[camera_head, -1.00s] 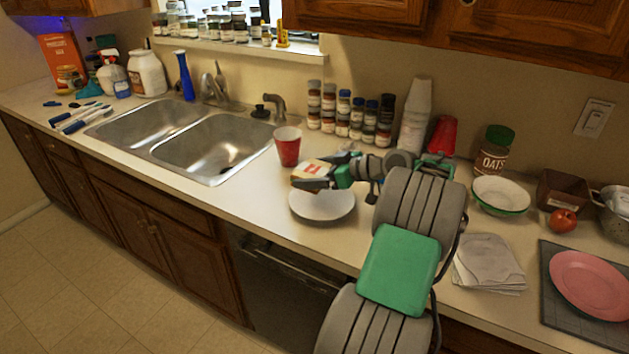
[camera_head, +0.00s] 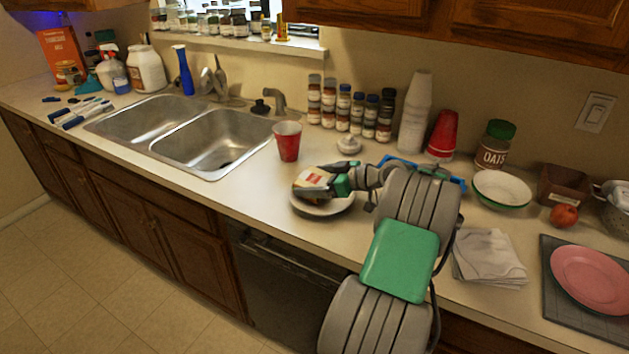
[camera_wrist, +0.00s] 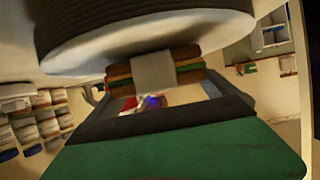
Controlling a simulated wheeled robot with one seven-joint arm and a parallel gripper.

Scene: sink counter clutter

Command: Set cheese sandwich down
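The cheese sandwich (camera_head: 309,180), with a red-and-white top patch, is at the white plate (camera_head: 325,210) on the counter. In the wrist view, which looks upside down, the sandwich (camera_wrist: 190,66) shows brown bread with green and orange layers, right against the plate (camera_wrist: 140,30); I cannot tell if it fully rests there. My gripper (camera_head: 325,186) reaches in from the right, low over the plate. It appears shut on the sandwich, with a grey finger pad across the sandwich's side in the wrist view. The far finger is hidden.
A red cup (camera_head: 288,142) stands just behind the plate, left of my gripper. The sink (camera_head: 205,145) is to the left. Spice jars (camera_head: 357,112) and stacked cups (camera_head: 415,115) line the wall. Napkins (camera_head: 487,257) lie to the right. The counter left of the plate is clear.

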